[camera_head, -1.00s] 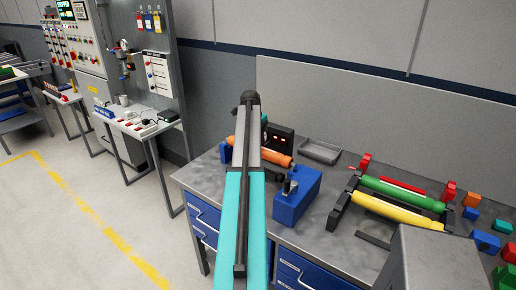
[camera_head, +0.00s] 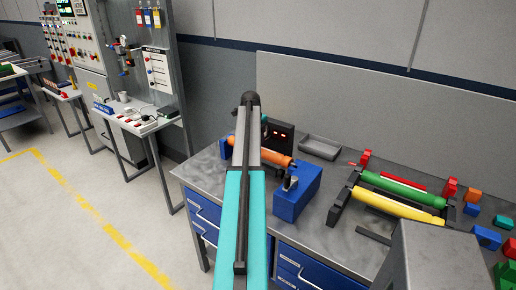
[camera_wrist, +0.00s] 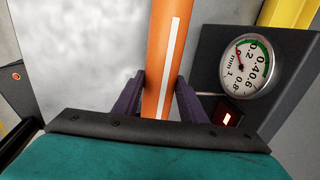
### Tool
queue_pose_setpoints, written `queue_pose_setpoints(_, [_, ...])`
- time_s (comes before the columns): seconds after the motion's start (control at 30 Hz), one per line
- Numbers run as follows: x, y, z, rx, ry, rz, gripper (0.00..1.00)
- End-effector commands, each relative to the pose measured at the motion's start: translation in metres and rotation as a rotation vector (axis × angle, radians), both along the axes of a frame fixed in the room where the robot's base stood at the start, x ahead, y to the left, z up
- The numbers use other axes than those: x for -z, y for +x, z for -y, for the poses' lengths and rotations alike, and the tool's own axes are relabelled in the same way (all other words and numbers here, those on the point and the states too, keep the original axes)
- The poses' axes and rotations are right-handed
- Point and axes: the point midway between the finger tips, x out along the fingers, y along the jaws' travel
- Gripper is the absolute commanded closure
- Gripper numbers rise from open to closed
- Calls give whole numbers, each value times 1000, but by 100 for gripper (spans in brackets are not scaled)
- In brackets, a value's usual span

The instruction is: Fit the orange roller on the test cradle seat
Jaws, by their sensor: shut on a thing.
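The orange roller (camera_head: 276,157) lies across behind my arm in the head view, close above the blue test cradle. In the wrist view the orange roller (camera_wrist: 168,50), with a white stripe, runs between the two purple fingers of my gripper (camera_wrist: 160,95), which is shut on it. The cradle's near blue block (camera_head: 297,198) shows right of my arm; a small blue part shows left of it. My arm hides the roller's middle and the gripper in the head view. I cannot tell whether the roller touches the seat.
A dial gauge (camera_wrist: 245,64) and a red-lit display (camera_wrist: 227,117) stand close right of the roller. A grey tray (camera_head: 320,148) lies behind. A rack with a green roller (camera_head: 405,190) and a yellow roller (camera_head: 398,204) stands right. Loose coloured blocks lie farther right.

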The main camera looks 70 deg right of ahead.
Motion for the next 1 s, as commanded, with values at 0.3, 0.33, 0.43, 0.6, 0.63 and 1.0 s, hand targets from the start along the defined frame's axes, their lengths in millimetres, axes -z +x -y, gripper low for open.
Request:
queue_pose_setpoints(0.3, [8, 0, 0, 0, -1, 0, 100])
queue_pose_setpoints(0.33, [9, 0, 0, 0, -1, 0, 100])
queue_pose_setpoints(0.43, [11, 0, 0, 0, -1, 0, 100])
queue_pose_setpoints(0.6, [12, 0, 0, 0, -1, 0, 100])
queue_pose_setpoints(0.63, [12, 0, 0, 0, -1, 0, 100])
queue_pose_setpoints(1.0, [11, 0, 0, 1, -1, 0, 54])
